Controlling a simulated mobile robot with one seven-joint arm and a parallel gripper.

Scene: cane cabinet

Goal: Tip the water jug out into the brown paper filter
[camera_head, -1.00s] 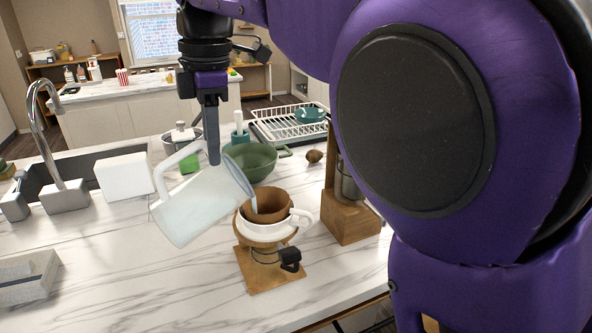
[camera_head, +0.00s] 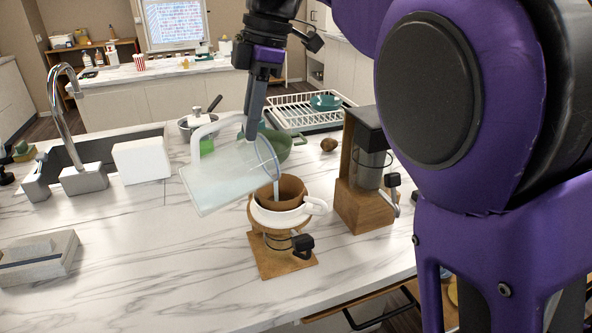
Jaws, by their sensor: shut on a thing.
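The water jug (camera_head: 222,180) is whitish and see-through. It is tipped far over to the right, with its rim above the brown paper filter (camera_head: 290,187). A pale stream runs from the rim down into the filter. The filter sits in a white dripper (camera_head: 281,217) on a wooden stand (camera_head: 287,262) on the counter. My gripper (camera_head: 249,135) points down and is shut on the jug near its handle, above and left of the filter. The jug's rim overlaps the filter's left side in this view. The inside of the filter is mostly hidden.
A wooden grinder-like device (camera_head: 365,200) stands close right of the dripper. A green pan (camera_head: 290,141) and a white dish rack (camera_head: 300,108) are behind. The sink faucet (camera_head: 66,110) and a white block (camera_head: 142,160) are at left.

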